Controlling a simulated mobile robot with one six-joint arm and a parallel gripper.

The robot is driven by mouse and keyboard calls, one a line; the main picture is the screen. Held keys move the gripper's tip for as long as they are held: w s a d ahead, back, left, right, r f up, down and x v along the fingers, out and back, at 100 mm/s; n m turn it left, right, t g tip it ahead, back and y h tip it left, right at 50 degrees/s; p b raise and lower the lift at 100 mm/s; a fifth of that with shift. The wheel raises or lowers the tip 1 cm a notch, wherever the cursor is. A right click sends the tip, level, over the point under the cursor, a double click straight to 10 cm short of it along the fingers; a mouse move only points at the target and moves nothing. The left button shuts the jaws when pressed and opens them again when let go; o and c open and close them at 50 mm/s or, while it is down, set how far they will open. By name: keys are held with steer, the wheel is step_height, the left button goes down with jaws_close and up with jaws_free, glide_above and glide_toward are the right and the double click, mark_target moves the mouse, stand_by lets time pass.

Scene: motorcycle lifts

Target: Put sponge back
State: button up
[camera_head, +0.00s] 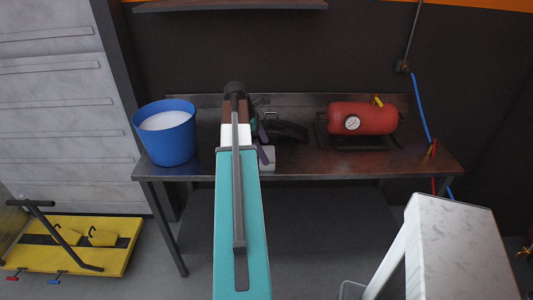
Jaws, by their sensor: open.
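My gripper (262,152) is over the middle of the metal workbench, mostly hidden behind my teal arm; only small dark and purple parts show. It is open. A small pale block (267,161) shows just below it at the bench's front edge; I cannot tell whether it is the sponge or whether the gripper touches it. No other sponge can be made out. A blue bucket (167,146) with a white filling stands at the left end of the workbench (400,159), to the left of my arm.
A red air tank (362,118) with a gauge stands on the bench's right side. A black object (286,131) lies between it and my arm. A shelf (230,6) hangs above. A yellow lift platform (108,260) is at lower left. A white marbled surface (460,240) fills the lower right.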

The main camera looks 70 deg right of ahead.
steer(key=b+v, duration=0.1)
steer(key=v, duration=0.7)
stand_by(0.8)
